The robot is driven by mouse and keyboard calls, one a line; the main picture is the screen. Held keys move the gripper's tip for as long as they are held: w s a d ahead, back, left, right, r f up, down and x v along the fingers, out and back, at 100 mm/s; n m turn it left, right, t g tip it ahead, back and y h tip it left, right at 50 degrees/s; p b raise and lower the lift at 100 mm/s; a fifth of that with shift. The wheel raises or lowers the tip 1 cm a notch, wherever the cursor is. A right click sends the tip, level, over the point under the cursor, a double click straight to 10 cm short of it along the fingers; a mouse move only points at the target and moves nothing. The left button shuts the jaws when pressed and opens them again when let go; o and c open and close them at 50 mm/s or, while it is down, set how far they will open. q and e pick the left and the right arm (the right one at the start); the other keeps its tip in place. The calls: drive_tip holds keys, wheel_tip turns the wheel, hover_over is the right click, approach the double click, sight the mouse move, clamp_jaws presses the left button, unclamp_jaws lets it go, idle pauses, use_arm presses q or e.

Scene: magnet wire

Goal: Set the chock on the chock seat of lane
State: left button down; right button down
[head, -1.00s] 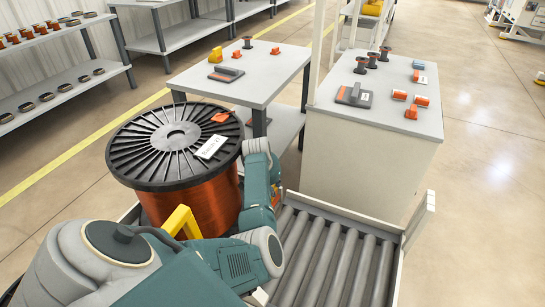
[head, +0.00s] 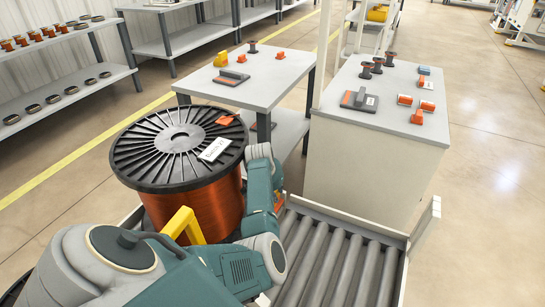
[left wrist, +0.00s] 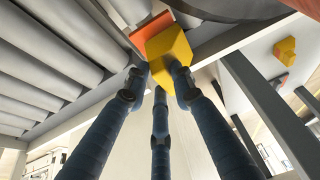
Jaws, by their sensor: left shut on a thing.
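My left arm comes in from the left past the large copper wire spool. My left gripper (head: 277,203) is mostly hidden by its own arm in the head view, at the back edge of the roller bed (head: 338,265). In the left wrist view, the three dark fingers of my left gripper (left wrist: 162,74) are closed around a yellow block with an orange plate, the chock (left wrist: 168,50). The chock is held close to the rollers and a grey rail; I cannot tell whether it touches them. The chock seat cannot be made out. My right gripper is out of view.
The spool (head: 185,150) with a black flange stands left of the rollers, a yellow piece (head: 182,224) before it. A grey table (head: 270,90) and a white cabinet (head: 375,160) behind hold small parts. Shelves (head: 55,85) stand far left. Open floor lies right.

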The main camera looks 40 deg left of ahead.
use_arm(q)
drive_tip(key=shift+f, duration=0.15)
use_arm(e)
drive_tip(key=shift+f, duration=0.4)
use_arm(q)
drive_tip(key=c, duration=1.4)
unclamp_jaws()
drive_tip(key=shift+c, duration=0.2)
drive_tip(key=shift+o, duration=0.3)
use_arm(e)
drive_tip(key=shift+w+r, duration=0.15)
use_arm(q)
drive_tip(key=shift+f, duration=0.1)
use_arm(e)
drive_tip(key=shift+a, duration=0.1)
